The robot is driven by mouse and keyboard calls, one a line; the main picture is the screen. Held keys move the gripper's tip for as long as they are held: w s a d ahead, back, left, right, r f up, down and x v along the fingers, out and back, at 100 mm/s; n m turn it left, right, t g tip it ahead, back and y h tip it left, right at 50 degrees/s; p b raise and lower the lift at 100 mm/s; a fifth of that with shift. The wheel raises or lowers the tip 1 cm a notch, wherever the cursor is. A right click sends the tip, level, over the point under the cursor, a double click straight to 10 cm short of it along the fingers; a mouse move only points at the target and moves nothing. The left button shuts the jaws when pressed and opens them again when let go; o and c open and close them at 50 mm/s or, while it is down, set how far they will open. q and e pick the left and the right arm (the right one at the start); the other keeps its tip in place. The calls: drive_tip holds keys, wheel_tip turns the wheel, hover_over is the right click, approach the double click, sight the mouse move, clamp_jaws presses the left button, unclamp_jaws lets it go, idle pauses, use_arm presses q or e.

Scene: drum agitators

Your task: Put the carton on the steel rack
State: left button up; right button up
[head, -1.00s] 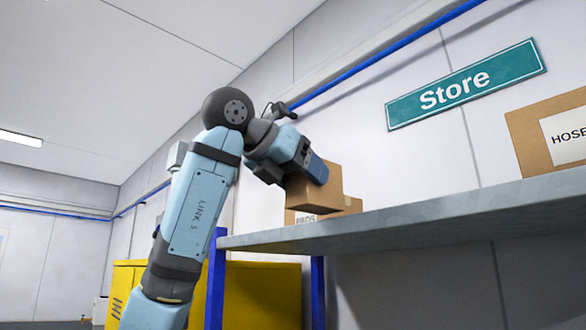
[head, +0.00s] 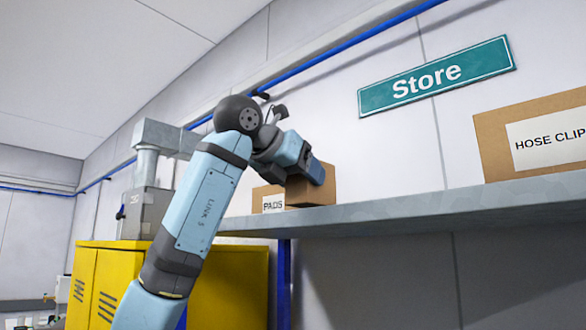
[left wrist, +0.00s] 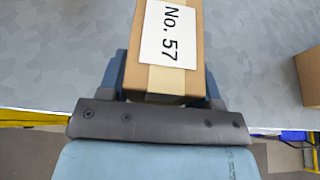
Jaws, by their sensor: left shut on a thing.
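The carton (head: 318,191) is a plain brown box in my left gripper (head: 309,172), at the front edge of the steel rack's grey shelf (head: 430,212). In the left wrist view the carton (left wrist: 188,75) has tan tape and a white label "No. 57". My left gripper (left wrist: 165,85) is shut on it, with one blue finger on each side. The shelf (left wrist: 60,60) shows behind and below the carton. I cannot tell whether the carton's underside touches the shelf. My right gripper is not in view.
A carton marked "PADS" (head: 270,199) stands left of the held carton. A larger "HOSE CLIPS" box (head: 495,150) stands on the shelf at right. The shelf between is clear. Yellow cabinets (head: 95,275) stand at lower left. A box (left wrist: 308,75) shows at the wrist view's right edge.

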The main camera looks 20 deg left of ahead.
use_arm(q)
drive_tip(key=shift+w+d+p, duration=0.25)
drive_tip(key=shift+w, duration=0.35)
drive_tip(key=shift+w+d+p, duration=0.2)
drive_tip(key=shift+w+p, duration=0.05)
drive_tip(key=shift+w, duration=0.35)
drive_tip(key=shift+f+b, duration=0.35)
drive_tip(key=shift+f, duration=0.05)
drive_tip(key=shift+a, duration=0.1)
drive_tip(key=o, duration=1.1)
drive_tip(key=shift+s, duration=0.1)
drive_tip(key=shift+s, duration=0.25)
drive_tip(key=b+v, duration=0.4)
drive_tip(key=v, duration=0.9)
drive_tip(key=shift+r, duration=0.15)
